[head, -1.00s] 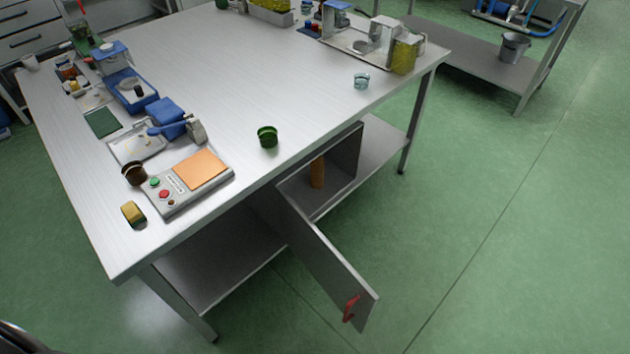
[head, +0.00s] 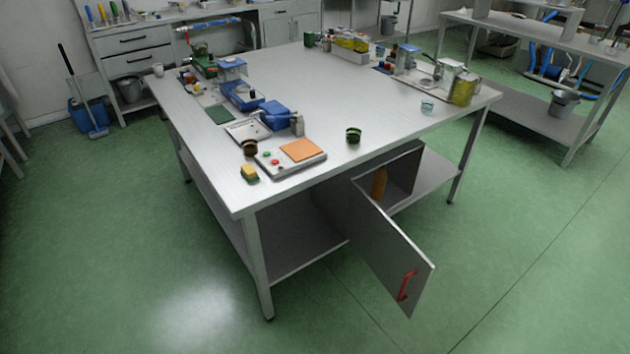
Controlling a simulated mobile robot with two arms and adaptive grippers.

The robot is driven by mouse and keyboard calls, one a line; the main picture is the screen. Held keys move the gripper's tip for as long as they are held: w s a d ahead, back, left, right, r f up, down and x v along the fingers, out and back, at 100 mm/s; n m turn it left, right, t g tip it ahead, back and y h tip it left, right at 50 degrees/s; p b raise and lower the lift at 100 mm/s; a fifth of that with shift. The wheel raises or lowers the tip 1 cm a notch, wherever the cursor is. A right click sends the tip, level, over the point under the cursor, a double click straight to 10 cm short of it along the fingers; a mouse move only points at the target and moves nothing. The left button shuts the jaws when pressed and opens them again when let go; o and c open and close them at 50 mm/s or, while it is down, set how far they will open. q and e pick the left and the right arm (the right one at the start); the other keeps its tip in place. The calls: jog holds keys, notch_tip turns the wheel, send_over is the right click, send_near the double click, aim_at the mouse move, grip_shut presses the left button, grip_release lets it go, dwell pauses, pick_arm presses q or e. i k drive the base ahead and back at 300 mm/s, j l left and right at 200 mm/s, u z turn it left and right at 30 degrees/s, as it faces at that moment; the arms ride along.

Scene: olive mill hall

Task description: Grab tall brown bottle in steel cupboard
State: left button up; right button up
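A tall brown-orange bottle (head: 379,184) stands upright inside the steel cupboard (head: 403,178) under the steel table. The cupboard door (head: 396,255) is swung open toward me and has a red handle (head: 406,286). The door's upper edge comes close to the bottle's lower part in this view. Neither of my grippers shows in the head view.
The open door juts into the floor space. The green floor (head: 520,270) right of the door is clear.

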aim_at(381, 175)
jog(key=i+l+u, duration=0.2)
jog(key=l, duration=0.15)
jog(key=i+l+u, duration=0.15)
jog(key=l, duration=0.25)
jog(key=i+l+u, duration=0.2)
jog(key=l, duration=0.2)
jog(key=l+u, duration=0.15)
jog(key=l, duration=0.25)
jog(key=i, duration=0.05)
